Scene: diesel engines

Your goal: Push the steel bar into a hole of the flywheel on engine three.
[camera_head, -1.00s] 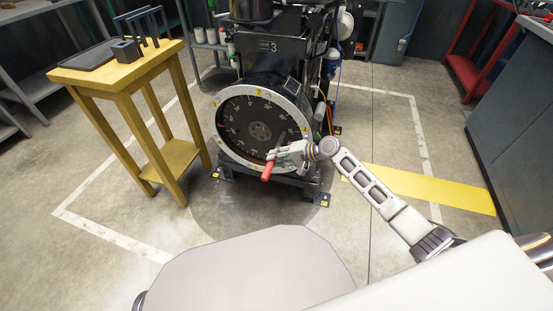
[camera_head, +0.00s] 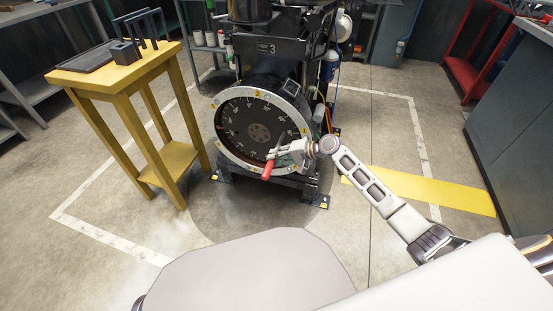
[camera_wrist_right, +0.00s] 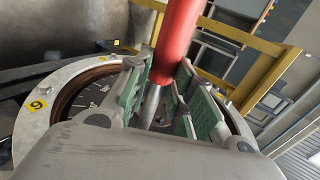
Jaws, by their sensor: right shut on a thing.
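The steel bar has a red grip (camera_head: 267,170), which also fills the top middle of the wrist view (camera_wrist_right: 180,38). My right gripper (camera_head: 280,154) is shut on the bar just by the red grip, with its green-padded fingers (camera_wrist_right: 157,95) on both sides. The bare steel shaft (camera_wrist_right: 150,106) runs down from the red grip toward the flywheel. The dark flywheel (camera_head: 240,122), with a pale numbered ring, faces me on engine three (camera_head: 290,46). The bar is in front of its lower right part. The shaft's tip is hidden, so I cannot tell whether it is in a hole.
A yellow stand (camera_head: 165,62) with a dark tray and a small rack is at the left. A yellow floor strip (camera_head: 430,190) lies at the right. A grey cabinet (camera_head: 520,110) stands at the right edge. The floor before the engine is clear.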

